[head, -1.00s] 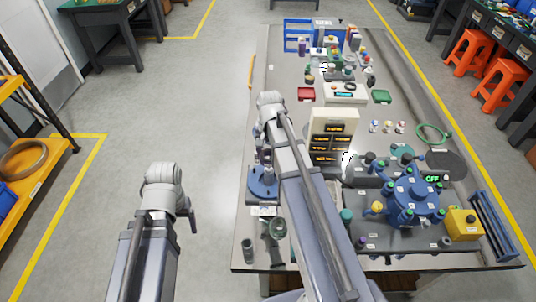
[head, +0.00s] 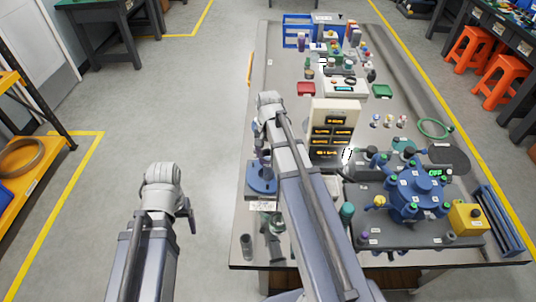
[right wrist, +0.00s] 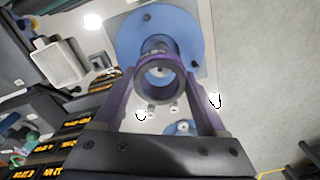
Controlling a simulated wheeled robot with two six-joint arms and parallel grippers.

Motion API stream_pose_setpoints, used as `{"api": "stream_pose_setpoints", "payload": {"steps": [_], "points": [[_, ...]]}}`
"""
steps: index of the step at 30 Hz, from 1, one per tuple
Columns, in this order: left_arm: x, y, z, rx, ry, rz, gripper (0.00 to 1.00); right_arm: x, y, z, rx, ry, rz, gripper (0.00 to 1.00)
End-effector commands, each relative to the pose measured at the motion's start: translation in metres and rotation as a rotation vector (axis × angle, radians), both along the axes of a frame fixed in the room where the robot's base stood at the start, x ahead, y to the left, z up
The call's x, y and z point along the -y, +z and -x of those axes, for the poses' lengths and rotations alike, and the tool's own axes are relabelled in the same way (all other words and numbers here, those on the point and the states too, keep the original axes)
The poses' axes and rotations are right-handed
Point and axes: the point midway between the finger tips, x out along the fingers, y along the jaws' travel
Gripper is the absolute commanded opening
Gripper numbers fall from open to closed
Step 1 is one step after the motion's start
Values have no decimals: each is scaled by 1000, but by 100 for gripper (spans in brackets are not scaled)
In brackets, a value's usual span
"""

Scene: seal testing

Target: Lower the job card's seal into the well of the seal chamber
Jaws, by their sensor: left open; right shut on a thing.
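My right gripper (right wrist: 160,80) is shut on a dark purple-grey ring-shaped seal (right wrist: 160,92), seen from above in the right wrist view. Beyond the ring lies a round blue base (right wrist: 127,38) with a grey central fitting, which I take to be the seal chamber. The ring overlaps that fitting in the picture; I cannot tell whether they touch. In the head view my right gripper (head: 263,147) points down over the blue base (head: 262,183), largely hidden by my arm. My left gripper (head: 190,214) is open and empty, off the table's left side.
A cream unit with amber displays (head: 333,121) stands right of my right arm. A blue multi-port device (head: 418,195) and yellow box (head: 467,217) stand farther right. Dark cylindrical parts (head: 274,246) stand near the front left table edge. Red (head: 306,89) and green trays (head: 382,91) lie farther back.

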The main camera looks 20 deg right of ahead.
Motion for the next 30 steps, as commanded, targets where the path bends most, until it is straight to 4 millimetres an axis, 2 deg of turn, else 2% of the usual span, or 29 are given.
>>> {"api": "stream_pose_setpoints", "payload": {"steps": [29,30], "points": [[0,-32,0,0,0,0,79,0,-32,0,0,0,0,5],[0,-30,0,0,0,0,79,0,-30,0,0,0,0,79]]}}
